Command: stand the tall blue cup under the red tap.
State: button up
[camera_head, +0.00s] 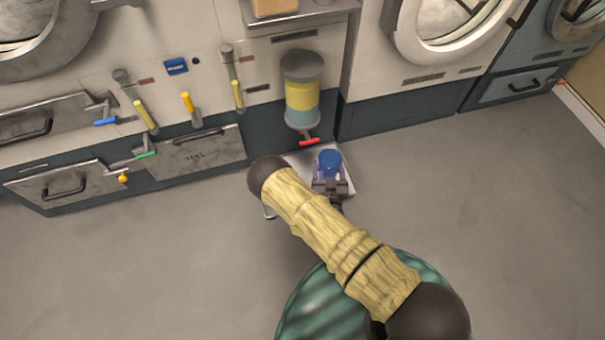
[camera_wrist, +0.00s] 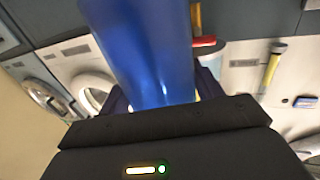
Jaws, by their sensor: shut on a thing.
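The tall blue cup (camera_head: 329,161) is between the fingers of my gripper (camera_head: 330,180), which is shut on it. In the wrist view the cup (camera_wrist: 152,50) fills the upper middle, rising from my gripper (camera_wrist: 160,100) and tilted in the picture. The red tap (camera_head: 309,141) is below a yellow and blue cylinder and lies just above and left of the cup in the head view. It also shows in the wrist view (camera_wrist: 204,41), right beside the cup's edge. I cannot tell the exact gap between cup and tap. My arm hides part of the area below.
A pale tray (camera_head: 347,168) lies beneath the cup and tap, partly hidden by my arm. A blue-handled tap (camera_head: 105,122) and a green-handled tap (camera_head: 146,154) stick out at left. Metal drawers (camera_head: 68,185) and washers line the wall. The floor (camera_head: 450,190) at right is clear.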

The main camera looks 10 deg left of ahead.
jog(key=a+f+b, duration=0.3)
jog(key=f+b, duration=0.2)
jog(key=f, duration=0.2)
jog(key=s+a+f+n+y+b, duration=0.1)
jog(key=a+f+b, duration=0.3)
jog(key=f+b, duration=0.2)
jog(key=shift+f, duration=0.45)
